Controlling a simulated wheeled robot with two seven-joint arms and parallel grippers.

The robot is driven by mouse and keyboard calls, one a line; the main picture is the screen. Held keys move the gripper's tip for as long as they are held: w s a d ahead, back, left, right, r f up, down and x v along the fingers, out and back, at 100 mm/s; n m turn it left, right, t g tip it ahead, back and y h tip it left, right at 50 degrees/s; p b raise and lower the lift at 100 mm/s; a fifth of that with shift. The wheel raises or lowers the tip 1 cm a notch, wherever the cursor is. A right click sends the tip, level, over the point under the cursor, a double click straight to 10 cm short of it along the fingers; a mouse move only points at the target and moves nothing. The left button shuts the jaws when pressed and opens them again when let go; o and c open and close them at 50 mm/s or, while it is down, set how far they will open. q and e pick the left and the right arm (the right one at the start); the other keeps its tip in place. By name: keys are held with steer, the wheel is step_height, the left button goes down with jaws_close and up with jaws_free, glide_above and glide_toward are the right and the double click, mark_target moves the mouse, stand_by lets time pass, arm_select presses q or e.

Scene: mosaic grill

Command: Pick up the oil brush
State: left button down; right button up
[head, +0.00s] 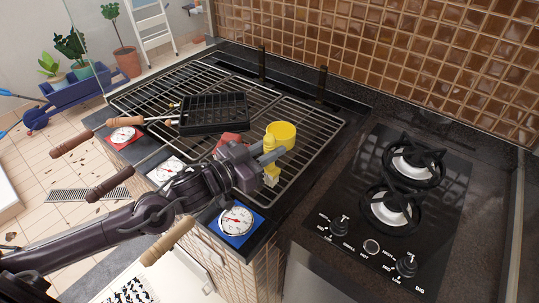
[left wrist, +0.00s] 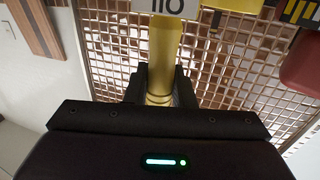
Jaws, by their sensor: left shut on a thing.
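The oil brush shows in the left wrist view as a yellow round handle (left wrist: 165,48) with a pale label reading "OIL" upside down at the top edge. My left gripper (left wrist: 160,88) is shut on this handle, one black finger on each side. In the head view my left gripper (head: 272,155) is above the right part of the grill, with yellow parts (head: 271,173) of the held thing showing beside its fingers. A yellow round cup-like piece (head: 282,131) shows just beyond the fingers; I cannot tell whether it belongs to the brush. My right gripper is out of view.
The grill grate (head: 322,130) lies under the gripper. A black grill basket (head: 213,113) and a red object (head: 229,139) are nearby. Wooden-handled tools stick out over the front edge. A gas hob (head: 395,200) is at right, a tiled wall (head: 430,60) behind.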

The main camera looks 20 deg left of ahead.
arm_select(q)
step_height(320, 180, up, 20)
steer(key=shift+f+p, duration=0.25)
steer(key=shift+p, duration=0.15)
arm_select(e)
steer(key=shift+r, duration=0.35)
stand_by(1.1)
